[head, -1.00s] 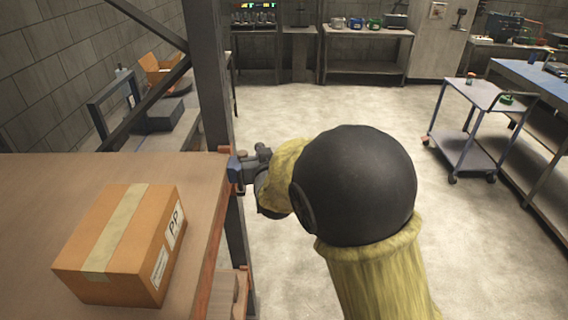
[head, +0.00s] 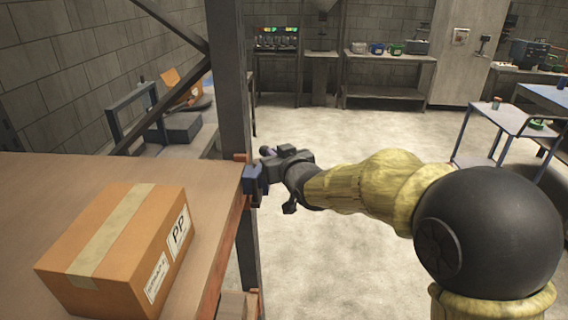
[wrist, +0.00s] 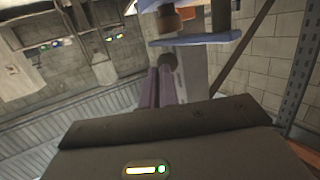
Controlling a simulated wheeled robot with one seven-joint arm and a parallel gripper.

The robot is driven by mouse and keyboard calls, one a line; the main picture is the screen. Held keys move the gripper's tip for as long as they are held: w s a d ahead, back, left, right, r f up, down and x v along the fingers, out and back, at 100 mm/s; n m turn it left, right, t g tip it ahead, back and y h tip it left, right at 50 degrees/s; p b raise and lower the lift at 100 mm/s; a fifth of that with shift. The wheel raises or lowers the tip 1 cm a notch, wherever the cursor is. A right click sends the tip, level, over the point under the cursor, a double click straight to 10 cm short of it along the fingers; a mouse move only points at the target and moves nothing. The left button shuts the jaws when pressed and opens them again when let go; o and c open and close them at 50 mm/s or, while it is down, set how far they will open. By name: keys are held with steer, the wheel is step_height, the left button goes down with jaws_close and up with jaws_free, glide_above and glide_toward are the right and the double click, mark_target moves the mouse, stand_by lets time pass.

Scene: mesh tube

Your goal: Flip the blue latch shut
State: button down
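The blue latch (head: 254,180) is a small blue piece on the rack's corner, at the right edge of the wooden shelf. It also shows in the wrist view as a flat blue plate (wrist: 195,39) across the top. My gripper (head: 267,152) is just right of and behind the latch in the head view. In the wrist view, its two purple fingers (wrist: 155,88) lie side by side, shut with nothing seen between them. Their tips are just below the blue plate, close to a dark round knob (wrist: 168,61). I cannot tell whether they touch.
A taped cardboard box (head: 120,245) sits on the wooden shelf (head: 75,180), left of the latch. A dark upright post (head: 229,90) rises by the shelf corner. A blue-topped cart (head: 500,120) stands at the right. The floor (head: 330,130) beyond my arm is clear.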

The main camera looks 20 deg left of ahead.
steer(key=s+d+r, duration=0.1)
steer(key=s+d, duration=0.1)
steer(key=d, duration=0.4)
steer(key=s+d+r, duration=0.1)
steer(key=s+d, duration=0.2)
steer(key=d, duration=0.3)
steer(key=shift+s+d+r+b, duration=0.2)
steer(key=shift+d+r+b, duration=0.1)
steer(key=shift+b, duration=0.1)
steer(key=d+f+m+g+h+p, duration=0.1)
steer(key=d+f+m+h, duration=0.15)
steer(key=d+f, duration=0.4)
steer(key=d+f+m+h, duration=0.2)
steer(key=d+f+h, duration=0.15)
steer(key=d, duration=0.55)
steer(key=d+f+m+g+h+p, duration=0.1)
steer(key=d+f+m+h, duration=0.1)
steer(key=d+f+h, duration=0.35)
steer(key=s+d+f+m+g, duration=0.1)
steer(key=s+d+f+g, duration=0.2)
steer(key=s+d, duration=0.3)
steer(key=s+d+f+m+g, duration=0.2)
steer(key=s+d+g, duration=0.1)
steer(key=s+d, duration=0.3)
steer(key=shift+s+f, duration=0.4)
steer(key=shift+s, duration=0.55)
